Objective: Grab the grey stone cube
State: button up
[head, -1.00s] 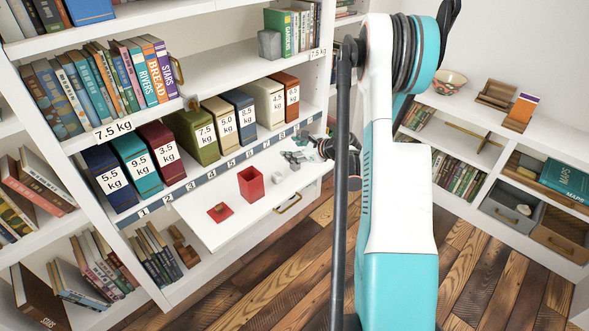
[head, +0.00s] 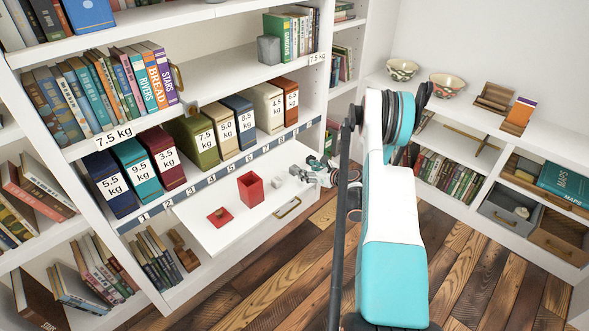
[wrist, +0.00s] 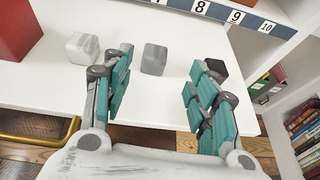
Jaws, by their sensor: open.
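A grey stone cube (wrist: 154,59) with rounded edges sits on the white pull-out board (wrist: 150,100). In the wrist view it lies just ahead of my gripper (wrist: 160,82), between the lines of the two teal fingers and nearer the left one. My gripper is open, with nothing between its fingers. A paler, whitish cube (wrist: 82,46) stands left of the left finger. A dark cube (wrist: 217,68) shows partly behind the right fingertip. In the head view my gripper (head: 322,172) is at the board's right end, with the cubes small beside it.
A red open box (head: 250,187) and a flat red piece (head: 219,215) are on the board. Labelled binders (head: 203,135) stand behind it, above a numbered strip. Another grey block (head: 268,49) is on an upper shelf. A brass handle (head: 288,208) is on the board's front.

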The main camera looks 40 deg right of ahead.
aim_at(294, 170)
jog(key=b+x, duration=0.1)
jog(key=x, duration=0.1)
jog(key=b+x, duration=0.1)
jog(key=x, duration=0.3)
jog(key=shift+s+a+f+b, duration=0.15)
jog(key=shift+a+f+b, duration=0.1)
jog(key=shift+a+b, duration=0.15)
jog(key=shift+w+f, duration=0.1)
jog(key=shift+w, duration=0.3)
jog(key=c, duration=1.2)
